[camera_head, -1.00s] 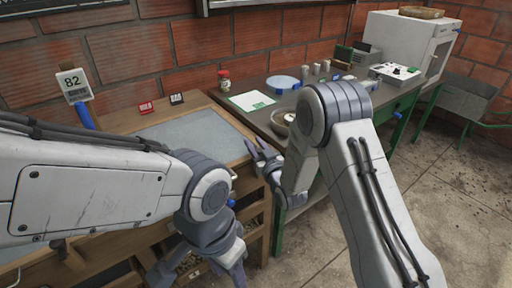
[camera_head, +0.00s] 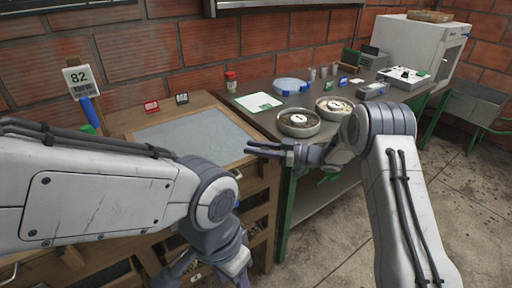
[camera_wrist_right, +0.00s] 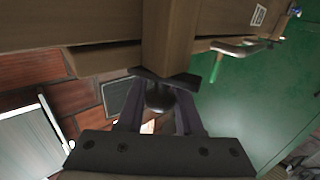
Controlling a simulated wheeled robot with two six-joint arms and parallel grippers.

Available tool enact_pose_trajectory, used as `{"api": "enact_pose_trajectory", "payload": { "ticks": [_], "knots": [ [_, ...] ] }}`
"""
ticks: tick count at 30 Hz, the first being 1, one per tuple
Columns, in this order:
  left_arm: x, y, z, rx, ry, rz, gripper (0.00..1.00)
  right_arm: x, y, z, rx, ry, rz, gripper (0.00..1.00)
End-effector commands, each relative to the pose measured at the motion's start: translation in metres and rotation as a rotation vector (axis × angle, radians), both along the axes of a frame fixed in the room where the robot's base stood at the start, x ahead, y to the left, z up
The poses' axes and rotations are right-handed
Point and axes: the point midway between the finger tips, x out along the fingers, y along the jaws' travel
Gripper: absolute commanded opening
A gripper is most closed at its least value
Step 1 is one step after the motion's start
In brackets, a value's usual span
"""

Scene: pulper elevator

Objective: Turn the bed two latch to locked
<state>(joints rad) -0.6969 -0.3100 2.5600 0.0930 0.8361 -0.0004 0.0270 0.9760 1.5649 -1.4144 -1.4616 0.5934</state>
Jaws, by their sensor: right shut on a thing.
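My right gripper (camera_head: 254,148) reaches left to the right front edge of the wooden bench (camera_head: 118,120) with the grey bed panel (camera_head: 195,135). In the right wrist view my right gripper (camera_wrist_right: 160,92) is shut on a dark round knob (camera_wrist_right: 158,98) just under a wooden post (camera_wrist_right: 168,35). I cannot tell whether this knob is the bed two latch. My left gripper (camera_head: 208,268) hangs low before the bench, partly cut off by the bottom edge. No lock marking is readable.
The dark table (camera_head: 265,118) to the right holds a bowl with dark contents (camera_head: 298,123), a second bowl (camera_head: 334,107) and a blue-rimmed dish (camera_head: 291,86). Floor is clear at the right.

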Motion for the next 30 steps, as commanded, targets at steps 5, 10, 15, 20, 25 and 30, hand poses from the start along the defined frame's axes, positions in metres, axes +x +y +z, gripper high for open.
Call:
{"api": "enact_pose_trajectory", "payload": {
  "ticks": [5,10,15,20,25,30],
  "knots": [
    [0.000,0.000,-0.005,0.000,0.000,0.000,0.50,-0.003,0.000,-0.001,0.001,-0.005,0.158,0.00],
    [0.000,0.000,-0.012,0.000,0.000,0.000,0.50,-0.008,0.000,-0.001,0.001,-0.004,0.284,0.00],
    [0.000,0.000,-0.017,0.000,0.000,0.000,0.50,-0.011,0.001,-0.001,0.002,-0.004,0.378,0.00],
    [0.000,0.000,-0.020,0.000,0.000,0.000,0.50,-0.013,0.001,0.000,0.003,-0.003,0.434,0.00],
    [0.000,0.000,-0.021,0.000,0.000,0.000,0.50,-0.014,0.001,0.001,0.003,-0.003,0.463,0.00],
    [0.000,0.000,-0.021,0.000,0.000,0.000,0.50,-0.014,0.000,0.002,0.004,-0.002,0.472,0.00]
  ]
}}
